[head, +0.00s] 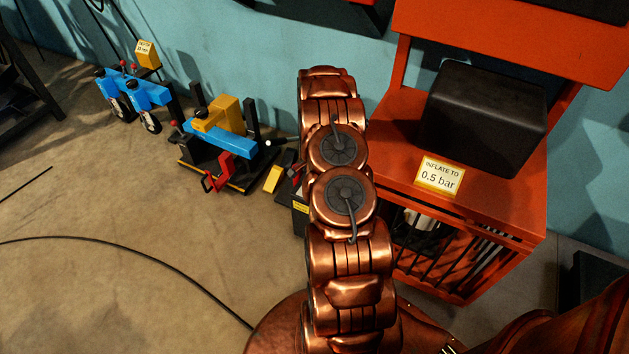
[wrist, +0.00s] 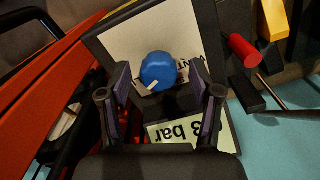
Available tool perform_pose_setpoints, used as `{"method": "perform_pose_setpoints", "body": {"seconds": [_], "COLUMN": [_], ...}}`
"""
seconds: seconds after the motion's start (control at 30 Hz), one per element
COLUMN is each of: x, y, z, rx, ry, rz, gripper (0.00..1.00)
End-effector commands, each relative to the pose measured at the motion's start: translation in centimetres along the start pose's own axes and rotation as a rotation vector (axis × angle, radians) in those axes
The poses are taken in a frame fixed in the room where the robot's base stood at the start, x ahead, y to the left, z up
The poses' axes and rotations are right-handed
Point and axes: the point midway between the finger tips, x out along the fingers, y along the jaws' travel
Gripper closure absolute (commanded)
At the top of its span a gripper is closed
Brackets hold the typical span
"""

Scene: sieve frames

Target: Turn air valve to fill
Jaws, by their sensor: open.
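In the wrist view a blue round knob (wrist: 158,70), likely the air valve, sits on a dark-edged panel with a pale plate (wrist: 117,43). A short white mark shows on its lower-left edge. Dark letters beside it are partly covered and I cannot read them whole. My gripper (wrist: 161,84) is open, with one finger on each side of the knob. Visible gaps separate the fingers from the knob in the picture; I cannot judge the depth. In the head view my copper arm hides the knob and the gripper.
An upside-down label ending "3 bar" (wrist: 178,135) is by the gripper. An orange cart (head: 385,140) carries a black block (head: 483,118) and an "INFLATE TO 0.5 bar" label (head: 440,177). Blue and yellow equipment (head: 222,125) stands along the wall. A black cable (head: 150,255) crosses open floor.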

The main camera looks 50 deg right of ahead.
Motion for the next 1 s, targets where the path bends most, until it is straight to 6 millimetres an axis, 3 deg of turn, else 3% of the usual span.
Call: {"method": "perform_pose_setpoints", "body": {"seconds": [0.37,1.0], "x": [-1.4,-10.7], "y": [0.0,-0.2], "z": [-0.1,-0.1], "rx": [0.000,0.000], "ry": [0.001,0.003], "rz": [-0.001,-0.005], "gripper": [0.36,0.36]}}
